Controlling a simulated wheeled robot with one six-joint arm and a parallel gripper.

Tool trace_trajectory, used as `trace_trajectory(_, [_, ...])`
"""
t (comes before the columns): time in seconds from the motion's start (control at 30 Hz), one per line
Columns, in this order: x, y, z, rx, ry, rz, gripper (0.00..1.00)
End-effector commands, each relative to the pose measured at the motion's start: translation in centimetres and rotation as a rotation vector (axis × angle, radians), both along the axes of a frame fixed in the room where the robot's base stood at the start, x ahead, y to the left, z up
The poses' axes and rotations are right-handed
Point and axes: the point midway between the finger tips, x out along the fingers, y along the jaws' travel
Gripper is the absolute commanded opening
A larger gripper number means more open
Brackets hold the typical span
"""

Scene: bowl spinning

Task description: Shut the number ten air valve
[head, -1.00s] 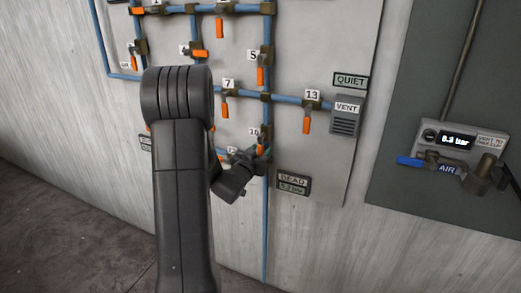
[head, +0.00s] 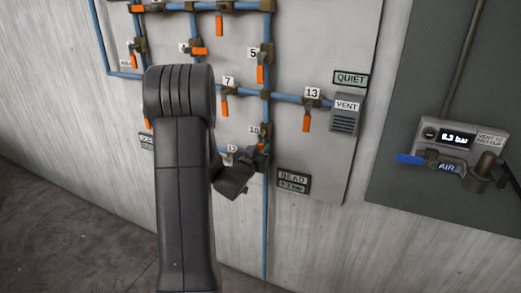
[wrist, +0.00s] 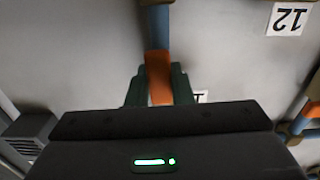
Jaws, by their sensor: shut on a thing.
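The number ten valve has its label (head: 254,130) at the lower right of the pipe board in the head view, on the right-hand vertical blue pipe (head: 265,215). My gripper (head: 261,154) is at this valve, and its dark wrist hides much of it. In the wrist view the orange valve handle (wrist: 159,72) lies between the two dark green fingers of my gripper (wrist: 159,88), which are shut on it. The handle looks roughly in line with the blue pipe (wrist: 158,25) there. Its lower end is hidden behind the gripper body.
Valve 13 (head: 306,122), valve 7 (head: 225,104) and valve 5 (head: 260,73) are nearby on the board, with orange handles. The VENT box (head: 344,118) and DEAD plate (head: 294,181) are to the right. A blue-handled AIR valve (head: 412,159) is farther right, beside a gauge.

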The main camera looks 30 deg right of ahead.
Motion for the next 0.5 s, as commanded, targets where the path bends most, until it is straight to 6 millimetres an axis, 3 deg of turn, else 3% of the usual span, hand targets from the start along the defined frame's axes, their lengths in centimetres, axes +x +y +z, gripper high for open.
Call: trace_trajectory(0.5, [-1.4,-1.2,0.4,-0.242,0.284,0.0,0.0])
